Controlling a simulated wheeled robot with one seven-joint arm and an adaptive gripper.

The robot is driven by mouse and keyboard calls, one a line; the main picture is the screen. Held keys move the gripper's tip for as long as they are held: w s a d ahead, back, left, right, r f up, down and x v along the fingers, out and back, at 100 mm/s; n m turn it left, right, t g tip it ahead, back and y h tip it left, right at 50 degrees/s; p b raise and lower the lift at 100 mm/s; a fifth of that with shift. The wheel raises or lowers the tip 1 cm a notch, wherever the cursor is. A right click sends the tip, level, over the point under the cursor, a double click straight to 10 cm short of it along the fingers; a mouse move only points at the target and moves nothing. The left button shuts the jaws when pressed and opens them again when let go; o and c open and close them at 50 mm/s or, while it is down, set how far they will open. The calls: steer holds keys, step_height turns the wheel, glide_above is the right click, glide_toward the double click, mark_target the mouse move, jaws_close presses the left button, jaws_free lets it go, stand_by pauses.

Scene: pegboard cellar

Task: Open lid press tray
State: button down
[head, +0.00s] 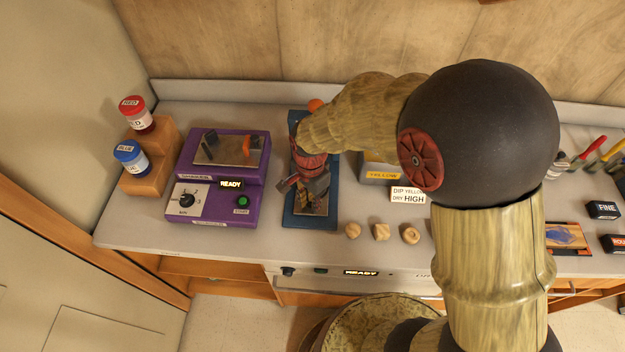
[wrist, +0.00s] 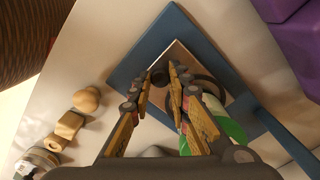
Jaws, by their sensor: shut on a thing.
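A blue press-like fixture (head: 333,218) stands on the counter, partly hidden by my arm, with an orange ball (head: 315,105) at its back. Its blue base (wrist: 133,72) and a pale brown plate (wrist: 185,55) show in the wrist view, with a blue bar (wrist: 285,135) running to the lower right. My gripper (head: 302,188) is pointing down over the plate. In the wrist view my gripper (wrist: 172,78) has its fingers close together around a small dark piece above the plate. The fingers hide most of that piece. A green and white thing (wrist: 232,130) shows behind the fingers.
A purple machine (head: 212,180) reading READY stands left, near a wooden block (head: 150,165) with a red-lidded jar (head: 137,112) and blue-lidded jar (head: 130,156).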

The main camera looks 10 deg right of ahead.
steer(key=shift+s+a, duration=0.2)
steer(key=shift+s, duration=0.45)
steer(key=c, duration=2)
jaws_free()
steer(key=shift+o, duration=0.2)
steer(key=shift+r, duration=0.15)
step_height(320, 180, up, 12)
